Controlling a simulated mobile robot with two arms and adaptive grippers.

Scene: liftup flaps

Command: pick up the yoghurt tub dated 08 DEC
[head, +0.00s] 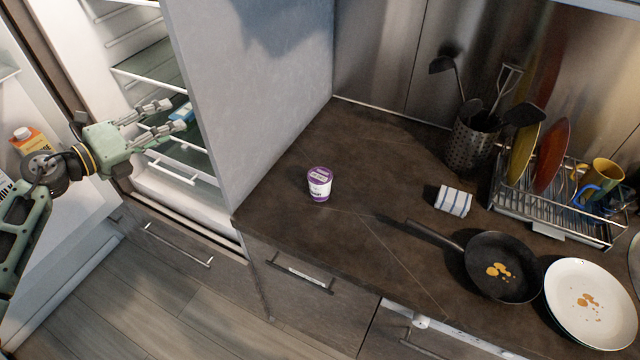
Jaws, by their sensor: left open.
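A small white and purple yoghurt tub (319,188) stands upright on the dark countertop, right of the fridge's side panel. Its print is too small for me to read a date. My left gripper (173,115) is open in front of the open fridge, well left of this tub. A blue item (183,111) sits on a fridge shelf close by the fingertips; I cannot tell what it is or whether they touch. My right gripper is not in view.
The fridge door (60,190) stands open at the left, with a carton (32,148) in it. A folded striped cloth (453,201), frying pan (503,267), plate (588,303), utensil holder (474,146) and dish rack (545,205) occupy the counter's right. The counter around the tub is clear.

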